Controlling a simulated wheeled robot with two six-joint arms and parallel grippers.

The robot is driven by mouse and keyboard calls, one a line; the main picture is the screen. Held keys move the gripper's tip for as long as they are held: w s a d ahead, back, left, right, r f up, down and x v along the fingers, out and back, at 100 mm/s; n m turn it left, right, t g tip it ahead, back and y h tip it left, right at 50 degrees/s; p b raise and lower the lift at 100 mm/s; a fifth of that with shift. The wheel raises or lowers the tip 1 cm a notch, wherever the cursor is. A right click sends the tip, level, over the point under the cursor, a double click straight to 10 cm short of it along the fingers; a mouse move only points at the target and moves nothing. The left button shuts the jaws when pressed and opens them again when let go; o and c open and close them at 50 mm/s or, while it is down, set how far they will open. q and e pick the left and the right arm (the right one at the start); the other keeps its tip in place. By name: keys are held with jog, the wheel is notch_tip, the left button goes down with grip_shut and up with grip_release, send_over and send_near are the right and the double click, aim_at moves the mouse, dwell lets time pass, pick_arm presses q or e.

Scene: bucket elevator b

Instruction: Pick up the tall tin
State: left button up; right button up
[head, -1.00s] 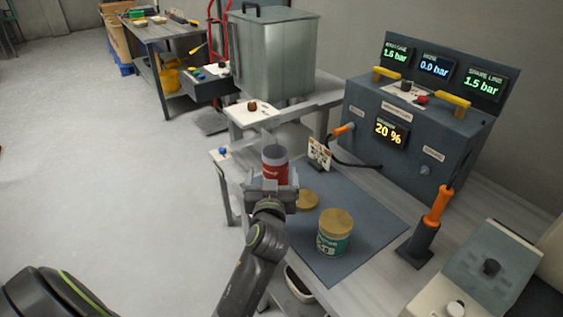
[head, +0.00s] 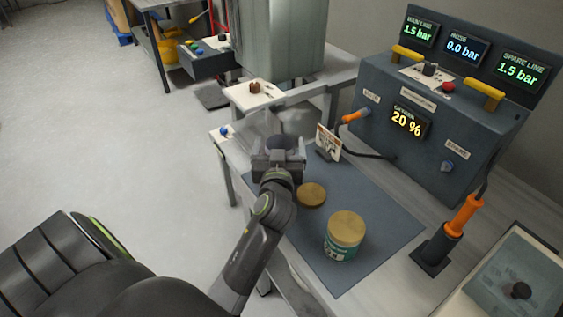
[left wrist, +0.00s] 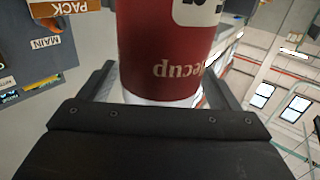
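The tall tin is red with pale lettering and a white rim. It fills the upper middle of the left wrist view (left wrist: 165,50). In the head view, my left gripper (head: 279,160) hides most of it, and only its dark top (head: 286,144) shows. The tin stands near the back left of the dark mat. My left gripper is close at the tin, with its fingers on either side of it. It looks open, with slim gaps beside the rim; finger contact is not clear. My right gripper is out of view.
A round brass-coloured lid (head: 312,195) and a short green tin with a brass lid (head: 344,235) are on the dark mat (head: 385,215). A small card (head: 327,143) stands behind. A control panel (head: 425,130) and an orange-handled tool (head: 460,220) stand right.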

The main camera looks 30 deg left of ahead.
pick_arm(q)
jog(key=shift+s+d+r, duration=0.1)
jog(key=shift+c, duration=1.2)
jog(key=shift+w+f, duration=0.2)
jog(key=c, duration=0.5)
jog(key=shift+c, duration=0.6)
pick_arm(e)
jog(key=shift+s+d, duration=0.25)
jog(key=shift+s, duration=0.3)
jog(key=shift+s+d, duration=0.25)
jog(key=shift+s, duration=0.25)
